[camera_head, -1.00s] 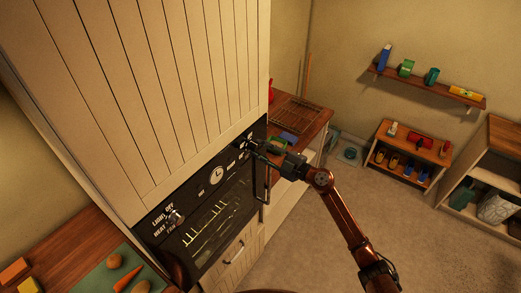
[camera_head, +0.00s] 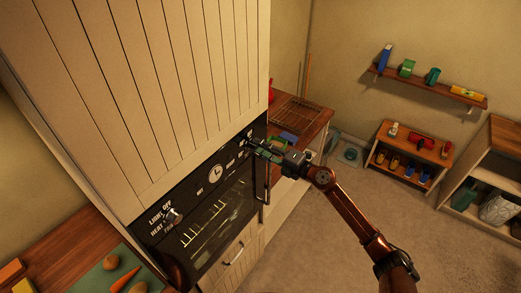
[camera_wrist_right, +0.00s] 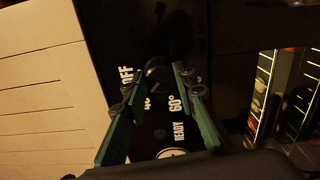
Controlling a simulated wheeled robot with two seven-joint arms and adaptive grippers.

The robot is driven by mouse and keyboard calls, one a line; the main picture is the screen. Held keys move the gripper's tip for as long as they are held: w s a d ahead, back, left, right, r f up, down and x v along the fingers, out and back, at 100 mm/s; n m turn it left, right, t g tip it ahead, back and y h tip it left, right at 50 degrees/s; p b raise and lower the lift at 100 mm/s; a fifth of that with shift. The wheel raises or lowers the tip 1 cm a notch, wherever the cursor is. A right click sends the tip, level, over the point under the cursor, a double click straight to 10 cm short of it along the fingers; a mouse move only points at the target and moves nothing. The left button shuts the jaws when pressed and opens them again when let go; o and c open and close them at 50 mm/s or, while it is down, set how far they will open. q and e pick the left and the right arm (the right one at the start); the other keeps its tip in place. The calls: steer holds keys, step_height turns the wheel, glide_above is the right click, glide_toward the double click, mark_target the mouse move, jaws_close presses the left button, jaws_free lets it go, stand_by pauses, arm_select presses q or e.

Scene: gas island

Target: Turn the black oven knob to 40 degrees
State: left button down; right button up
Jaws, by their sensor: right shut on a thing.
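The black oven knob (camera_wrist_right: 155,72) sits on the dark oven panel (camera_head: 196,188), between the printed OFF and 60° marks in the right wrist view. It lies between the green fingertips of my right gripper (camera_wrist_right: 157,80), which is shut on it. In the head view my right gripper (camera_head: 256,147) reaches the right end of the panel and hides the knob there. The mark partly covered by a finger cannot be read fully, and I cannot tell the knob's exact angle. My left gripper is not in view.
A silver knob (camera_head: 172,215) and a clock dial (camera_head: 215,174) are on the same panel. The oven door handle (camera_head: 267,183) is just below my right gripper. A wooden counter (camera_head: 317,113) stands right of the oven. The floor (camera_head: 310,245) is clear.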

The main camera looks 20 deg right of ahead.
steer(key=shift+f+n+b, duration=0.1)
steer(key=shift+n+b, duration=0.25)
steer(key=shift+n, duration=0.45)
steer(key=o, duration=1.1)
steer(key=v, duration=1.2)
steer(key=shift+d, duration=0.1)
